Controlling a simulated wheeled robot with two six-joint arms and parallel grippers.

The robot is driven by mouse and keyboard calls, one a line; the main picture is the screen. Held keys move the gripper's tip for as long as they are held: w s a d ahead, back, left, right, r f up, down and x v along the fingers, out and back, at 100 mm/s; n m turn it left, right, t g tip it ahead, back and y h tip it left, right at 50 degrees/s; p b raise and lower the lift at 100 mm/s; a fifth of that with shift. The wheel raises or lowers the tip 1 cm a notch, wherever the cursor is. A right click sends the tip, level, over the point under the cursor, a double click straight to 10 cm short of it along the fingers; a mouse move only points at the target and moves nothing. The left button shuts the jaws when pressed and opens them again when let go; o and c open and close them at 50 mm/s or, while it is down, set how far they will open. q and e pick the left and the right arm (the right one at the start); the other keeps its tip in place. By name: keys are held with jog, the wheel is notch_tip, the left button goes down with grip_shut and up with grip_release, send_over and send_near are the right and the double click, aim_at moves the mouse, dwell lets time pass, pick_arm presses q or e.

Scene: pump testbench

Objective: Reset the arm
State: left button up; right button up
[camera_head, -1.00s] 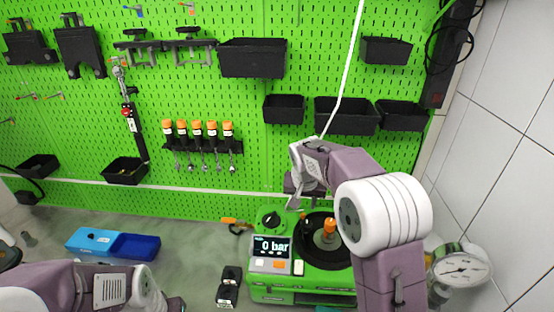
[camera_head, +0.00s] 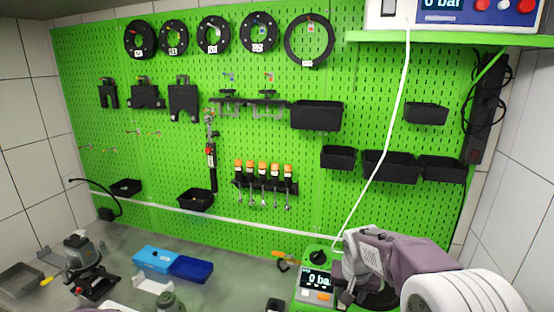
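My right arm comes in at the lower right of the head view. My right gripper (camera_head: 347,290) is over the green pump test unit (camera_head: 305,290), partly hiding it and its display, which shows 0 bar. The gripper's fingers are small and dark, and I cannot tell whether they are open or shut.
The blue tray (camera_head: 172,264) lies on the grey bench, with a black device (camera_head: 85,265) to its left. The green pegboard (camera_head: 120,160) behind holds black bins (camera_head: 317,115), rings (camera_head: 213,34) and orange-handled tools (camera_head: 262,170). A shelf (camera_head: 450,38) juts out at upper right.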

jog(key=s+a+f+n+g+y, duration=0.1)
jog(key=s+f, duration=0.3)
jog(key=s, duration=0.6)
jog(key=s+a+f+n+g, duration=0.15)
jog(key=s+f, duration=0.25)
jog(key=s, duration=0.6)
notch_tip(320, 180, down, 8)
jog(key=b, duration=0.7)
jog(key=shift+s+d+r, duration=0.2)
jog(key=shift+s+d, duration=0.05)
jog(key=shift+d, duration=0.2)
jog(key=shift+s+r+n, duration=0.1)
jog(key=shift+s+n, duration=0.05)
jog(key=shift+n, duration=0.1)
